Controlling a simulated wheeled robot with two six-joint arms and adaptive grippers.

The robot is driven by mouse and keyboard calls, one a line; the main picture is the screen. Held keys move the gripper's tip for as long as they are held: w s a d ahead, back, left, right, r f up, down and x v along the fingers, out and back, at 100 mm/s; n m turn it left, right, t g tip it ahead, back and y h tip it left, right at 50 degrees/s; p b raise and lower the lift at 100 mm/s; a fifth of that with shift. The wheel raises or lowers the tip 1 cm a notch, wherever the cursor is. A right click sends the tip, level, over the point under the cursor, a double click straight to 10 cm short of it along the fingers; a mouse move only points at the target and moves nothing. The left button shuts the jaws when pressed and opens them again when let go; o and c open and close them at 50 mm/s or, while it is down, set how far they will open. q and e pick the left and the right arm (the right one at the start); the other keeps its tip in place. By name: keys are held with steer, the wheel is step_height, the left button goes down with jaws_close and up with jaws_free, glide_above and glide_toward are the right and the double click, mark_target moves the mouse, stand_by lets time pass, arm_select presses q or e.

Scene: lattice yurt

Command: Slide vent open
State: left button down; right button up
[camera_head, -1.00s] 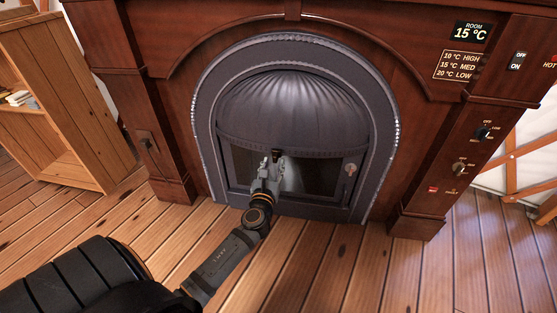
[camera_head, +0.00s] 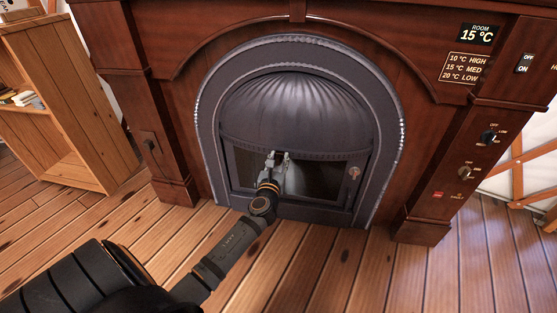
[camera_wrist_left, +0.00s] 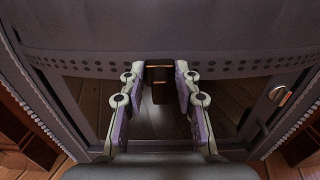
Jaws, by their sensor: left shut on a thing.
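The domed, ribbed metal hood (camera_head: 295,110) fills the upper part of the fireplace arch. A band with a row of small holes (camera_wrist_left: 85,66) runs along its lower edge in the left wrist view. A dark tab with copper-coloured edges (camera_wrist_left: 160,82) sits at the middle of that band. My left gripper (camera_head: 277,160) reaches the tab, and its fingers stand on either side of it, shut on it. In the head view the gripper hides the tab. My right gripper is not in view.
Dark glass (camera_head: 318,180) lies below the hood, with a small round-topped latch (camera_head: 353,173) at its right. A pillar with knobs (camera_head: 489,137) stands at the right. A wooden shelf (camera_head: 60,110) stands at the left. The plank floor in front is clear.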

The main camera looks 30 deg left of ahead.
mark_target(299, 155)
arm_select(q)
steer(key=d, duration=0.2)
steer(key=w+d, duration=0.2)
steer(key=d, duration=0.1)
steer(key=shift+w+d+p, duration=0.15)
steer(key=shift+d+p, duration=0.15)
steer(key=shift+p, duration=0.1)
steer(key=shift+d, duration=0.1)
steer(key=c, duration=1.3)
jaws_free()
steer(key=shift+w+d, duration=0.1)
steer(key=shift+d, duration=0.05)
steer(key=v, duration=1.2)
